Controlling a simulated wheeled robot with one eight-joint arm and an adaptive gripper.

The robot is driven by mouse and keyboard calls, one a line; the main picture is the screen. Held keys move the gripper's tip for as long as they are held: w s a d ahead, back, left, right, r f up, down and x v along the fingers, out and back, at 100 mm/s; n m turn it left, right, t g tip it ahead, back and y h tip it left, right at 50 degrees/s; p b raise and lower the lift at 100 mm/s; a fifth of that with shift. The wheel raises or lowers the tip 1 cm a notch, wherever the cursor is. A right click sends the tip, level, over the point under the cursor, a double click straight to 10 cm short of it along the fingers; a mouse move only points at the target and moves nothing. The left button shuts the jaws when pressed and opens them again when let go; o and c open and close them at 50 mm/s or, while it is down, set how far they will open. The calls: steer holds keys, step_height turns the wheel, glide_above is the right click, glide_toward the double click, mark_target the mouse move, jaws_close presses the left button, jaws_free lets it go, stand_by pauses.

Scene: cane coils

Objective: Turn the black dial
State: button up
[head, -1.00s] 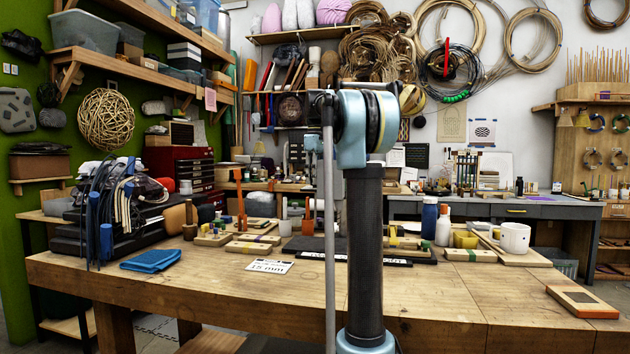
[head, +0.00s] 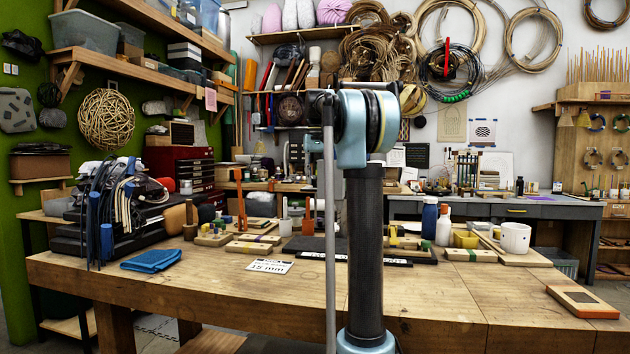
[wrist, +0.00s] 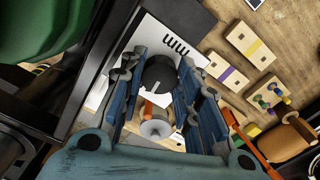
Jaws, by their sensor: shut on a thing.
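The black dial (wrist: 158,73) shows in the wrist view as a round black knob, seen between the blue fingers of my gripper (wrist: 161,66). The fingers are shut on it, one on each side. A white surface with black print lies behind the dial, and the dial's far side and base are partly hidden. In the head view my arm stands in front of the middle of the bench, and I cannot make out the dial or my fingertips there.
The wooden bench (head: 180,290) holds a white "15 mm" card (head: 270,266), a blue cloth (head: 151,260) and a white mug (head: 515,237). Striped wooden blocks (wrist: 230,82) lie right of my gripper in the wrist view. A green object (wrist: 48,25) is at upper left.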

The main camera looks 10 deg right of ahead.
steer(key=shift+m, duration=0.6)
steer(key=o, duration=1.1)
